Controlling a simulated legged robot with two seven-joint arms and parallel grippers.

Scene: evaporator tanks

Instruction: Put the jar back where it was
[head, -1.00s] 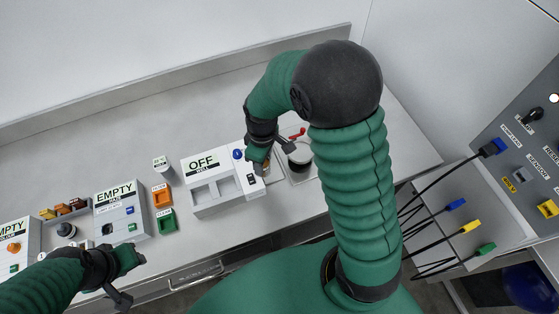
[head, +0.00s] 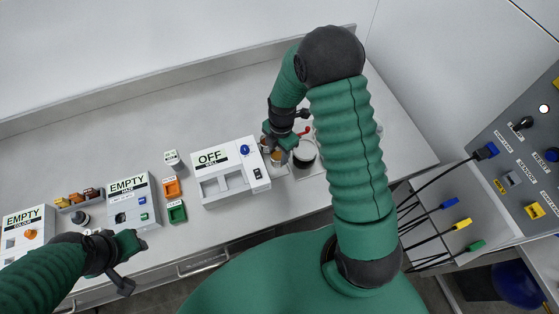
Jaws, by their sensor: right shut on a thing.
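My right gripper (head: 277,145) is at the right part of the bench, just right of the white OFF box. It is shut on a small amber-brown jar (head: 279,158), which is partly hidden by the fingers. A round dark-topped pot (head: 304,155) stands close to the right of the jar. I cannot tell whether the jar touches the surface below. My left gripper (head: 130,244) is over the front edge of the bench, below the EMPTY box, away from the jar; its jaw opening is unclear.
The white OFF box (head: 225,185) is left of the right gripper. A red handle (head: 305,131) is near the pot. Further left are orange (head: 172,188) and green trays (head: 177,212), a small white cup (head: 172,159) and EMPTY boxes (head: 130,188). The bench's back is clear.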

